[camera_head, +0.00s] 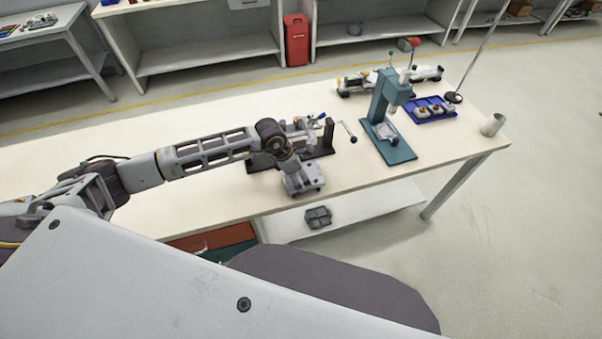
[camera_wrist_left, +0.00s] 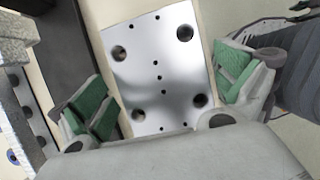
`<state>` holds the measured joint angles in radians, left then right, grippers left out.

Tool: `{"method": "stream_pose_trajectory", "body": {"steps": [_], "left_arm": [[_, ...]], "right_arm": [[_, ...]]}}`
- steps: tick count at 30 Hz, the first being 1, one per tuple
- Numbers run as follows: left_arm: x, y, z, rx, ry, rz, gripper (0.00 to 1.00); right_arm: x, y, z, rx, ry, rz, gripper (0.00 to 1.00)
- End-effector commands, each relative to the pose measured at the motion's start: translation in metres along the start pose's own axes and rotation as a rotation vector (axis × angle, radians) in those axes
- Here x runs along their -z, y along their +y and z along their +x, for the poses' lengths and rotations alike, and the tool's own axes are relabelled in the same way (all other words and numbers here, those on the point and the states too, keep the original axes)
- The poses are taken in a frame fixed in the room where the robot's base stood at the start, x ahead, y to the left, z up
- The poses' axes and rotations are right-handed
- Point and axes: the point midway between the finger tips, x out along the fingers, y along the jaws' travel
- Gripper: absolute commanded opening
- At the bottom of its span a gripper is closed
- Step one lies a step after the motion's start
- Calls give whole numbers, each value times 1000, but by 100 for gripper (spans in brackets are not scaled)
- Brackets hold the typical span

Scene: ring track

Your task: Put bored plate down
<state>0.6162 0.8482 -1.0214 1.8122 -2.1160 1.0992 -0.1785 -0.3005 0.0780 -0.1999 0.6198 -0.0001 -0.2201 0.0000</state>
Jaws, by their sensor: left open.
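The bored plate (camera_wrist_left: 155,72) is a shiny metal rectangle with several large and small holes. In the left wrist view it lies flat against the pale tabletop (camera_wrist_left: 205,18), slightly turned. My left gripper (camera_wrist_left: 168,92) is open over it, with a green-padded finger on either side. Gaps show between the pads and the plate edges. In the head view the left gripper (camera_head: 303,180) points down near the table's front edge and hides the plate. My right gripper is not in view.
A dark fixture (camera_head: 322,142) stands just behind the gripper. To its right are a teal press (camera_head: 392,148), a blue tray (camera_head: 437,116) with parts and a grey cup (camera_head: 492,125). A small grey part (camera_head: 318,216) lies on the lower shelf. The tabletop's left part is mostly clear.

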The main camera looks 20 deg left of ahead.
Motion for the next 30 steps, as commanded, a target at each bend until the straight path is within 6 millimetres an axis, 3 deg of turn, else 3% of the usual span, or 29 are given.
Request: {"method": "stream_pose_trajectory", "body": {"steps": [11,30], "left_arm": [[-1,1,-16,-2,-1,1,100],[0,0,-102,-2,0,2,100]], "right_arm": [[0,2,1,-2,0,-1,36],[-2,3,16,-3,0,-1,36]]}}
